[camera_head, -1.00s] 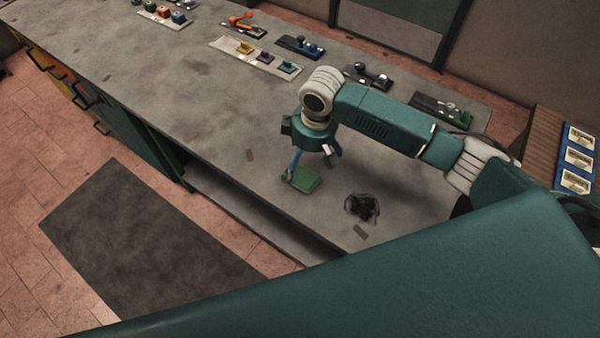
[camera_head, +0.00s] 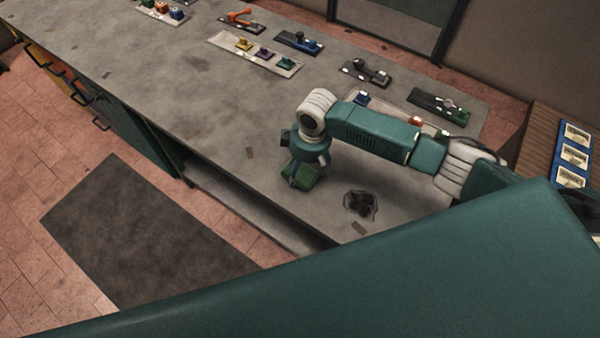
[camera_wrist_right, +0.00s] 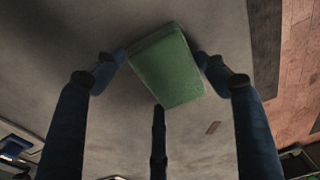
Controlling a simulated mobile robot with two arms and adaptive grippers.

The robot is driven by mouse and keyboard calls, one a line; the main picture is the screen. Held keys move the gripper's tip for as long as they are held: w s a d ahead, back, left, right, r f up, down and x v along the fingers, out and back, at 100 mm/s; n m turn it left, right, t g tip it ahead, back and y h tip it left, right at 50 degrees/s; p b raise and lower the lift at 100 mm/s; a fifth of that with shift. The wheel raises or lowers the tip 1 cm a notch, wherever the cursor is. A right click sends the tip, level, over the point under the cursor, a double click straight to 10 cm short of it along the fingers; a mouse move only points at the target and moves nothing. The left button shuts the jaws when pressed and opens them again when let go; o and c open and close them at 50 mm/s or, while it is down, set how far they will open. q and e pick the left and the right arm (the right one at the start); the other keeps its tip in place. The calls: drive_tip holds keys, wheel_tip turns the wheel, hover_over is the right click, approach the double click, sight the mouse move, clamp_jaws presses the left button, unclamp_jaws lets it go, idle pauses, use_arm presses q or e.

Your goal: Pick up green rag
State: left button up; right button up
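The green rag (camera_head: 304,178) is a flat green block on the grey worktop, near its front edge. My right gripper (camera_head: 307,172) is right above it, pointing down, and partly hides it. In the right wrist view the rag (camera_wrist_right: 167,66) lies between the spread fingertips of my right gripper (camera_wrist_right: 163,68). One finger is at its left side and one at its right, close to its edges. A third finger is below it in the picture. Whether the fingers touch the rag is unclear. My left gripper is not in view.
A dark hole or black heap (camera_head: 361,204) is on the worktop right of the rag. Rows of small coloured switches (camera_head: 254,54) and black panels (camera_head: 365,73) line the back. A dark mat (camera_head: 150,235) lies on the tiled floor. The worktop's left part is mostly clear.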

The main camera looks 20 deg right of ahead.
sight(303, 168)
drive_tip(key=shift+r, duration=0.6)
drive_tip(key=shift+c, duration=0.2)
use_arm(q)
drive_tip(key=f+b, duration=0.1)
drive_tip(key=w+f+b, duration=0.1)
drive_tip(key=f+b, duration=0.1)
use_arm(e)
wheel_tip(303, 168, up, 19)
drive_tip(key=shift+f, duration=0.1)
